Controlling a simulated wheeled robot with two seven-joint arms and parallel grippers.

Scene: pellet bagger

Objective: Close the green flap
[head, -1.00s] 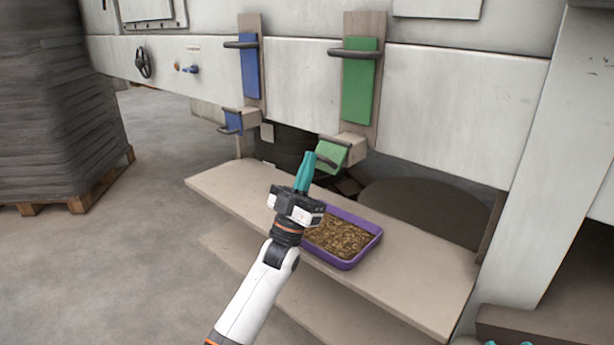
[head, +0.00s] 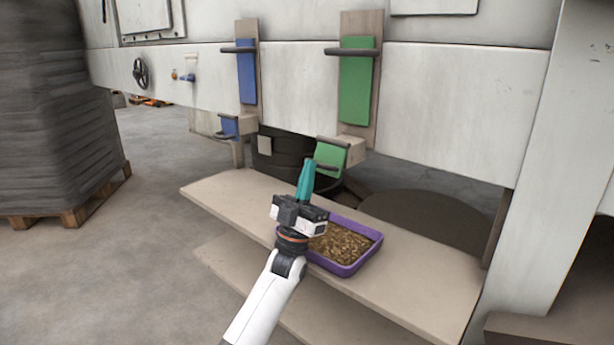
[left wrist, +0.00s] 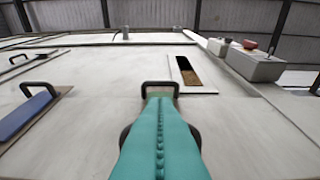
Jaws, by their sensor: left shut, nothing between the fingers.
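The small green flap (head: 331,156) hangs tilted outward at the mouth of a beige spout block, with a dark handle on its front. My left gripper (head: 308,165) points up with its teal fingers shut and empty, just below and left of the flap. The fingertips overlap the flap's lower left edge in the head view; I cannot tell whether they touch. In the left wrist view the shut fingers (left wrist: 160,130) hide most of what lies behind them. My right gripper is not in view.
A purple tray of brown pellets (head: 345,265) stands on the beige shelf (head: 225,190) below. A tall green slide (head: 357,80) is above the flap. A blue slide (head: 247,70) and blue flap (head: 229,127) are to the left. A wrapped pallet stack stands far left.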

